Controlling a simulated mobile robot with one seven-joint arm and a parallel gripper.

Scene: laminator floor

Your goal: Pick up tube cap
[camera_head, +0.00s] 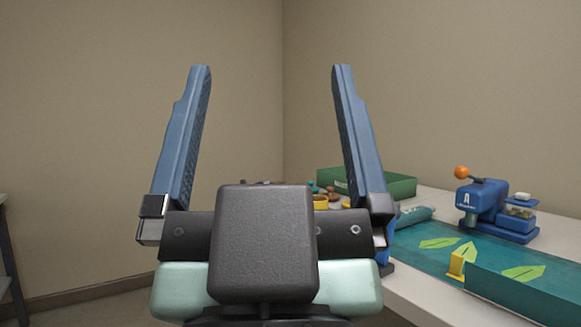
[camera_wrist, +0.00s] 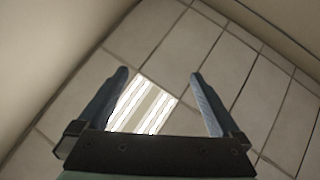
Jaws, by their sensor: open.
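My gripper (camera_head: 270,75) is open and empty, its two blue fingers spread wide and pointing up in the head view. In the wrist view my gripper (camera_wrist: 160,76) has only tiled floor or surface beyond its fingers. I cannot make out a tube cap for certain in either view. Small items, among them a yellow container (camera_head: 320,202) and a brown piece (camera_head: 332,194), sit on the table behind my gripper, partly hidden by it.
A white table (camera_head: 425,303) stands at the right. It bears a green box (camera_head: 401,186), a blue machine with an orange knob (camera_head: 484,203), a teal leaf-patterned mat (camera_head: 421,259) and a teal block (camera_head: 530,290). A dark-legged stand (camera_head: 11,262) is at the left edge.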

